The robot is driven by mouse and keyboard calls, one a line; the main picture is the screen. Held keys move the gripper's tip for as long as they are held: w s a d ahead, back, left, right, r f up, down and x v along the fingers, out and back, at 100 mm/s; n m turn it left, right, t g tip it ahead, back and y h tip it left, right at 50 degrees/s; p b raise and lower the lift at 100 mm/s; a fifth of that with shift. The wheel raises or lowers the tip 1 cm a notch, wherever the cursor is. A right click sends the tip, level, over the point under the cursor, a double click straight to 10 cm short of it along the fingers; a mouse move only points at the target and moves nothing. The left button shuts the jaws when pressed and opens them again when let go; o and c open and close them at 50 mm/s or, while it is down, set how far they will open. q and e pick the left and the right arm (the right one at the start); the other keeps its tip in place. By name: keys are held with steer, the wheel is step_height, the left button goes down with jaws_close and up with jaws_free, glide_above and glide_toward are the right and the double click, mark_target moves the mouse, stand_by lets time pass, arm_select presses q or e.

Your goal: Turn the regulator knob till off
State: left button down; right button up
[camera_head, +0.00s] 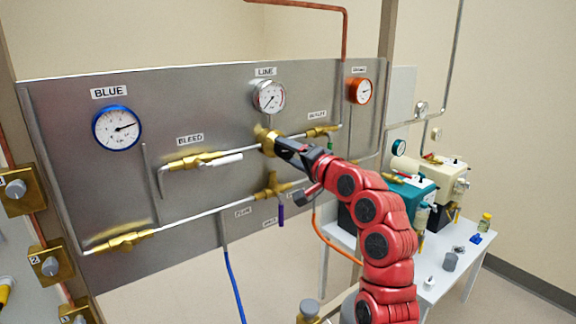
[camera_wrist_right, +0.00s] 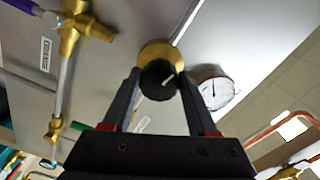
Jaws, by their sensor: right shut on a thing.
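The regulator shows in the head view as a brass body (camera_head: 266,139) on the grey panel, below the white LINE gauge (camera_head: 268,97). My right gripper (camera_head: 285,146) reaches it from the right and hides the knob there. The LINE gauge also shows in the wrist view (camera_wrist_right: 212,88). My left gripper is not in view.
Brass valves on pipes sit close by: the BLEED valve (camera_head: 203,160) to the left and a valve with a purple handle (camera_head: 272,187) below. A blue-rimmed gauge (camera_head: 117,127) and an orange gauge (camera_head: 360,90) flank the regulator. A white table (camera_head: 435,285) with equipment stands at right.

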steer(key=n+b, duration=0.6)
steer(key=shift+f, duration=0.3)
steer(key=n+b, duration=0.2)
steer(key=shift+n, duration=0.4)
steer(key=shift+w+d+r+n+b, duration=0.1)
steer(key=shift+n+b, duration=0.55)
steer(key=shift+n, duration=0.65)
steer(key=o, duration=1.4)
steer(key=shift+r, duration=0.1)
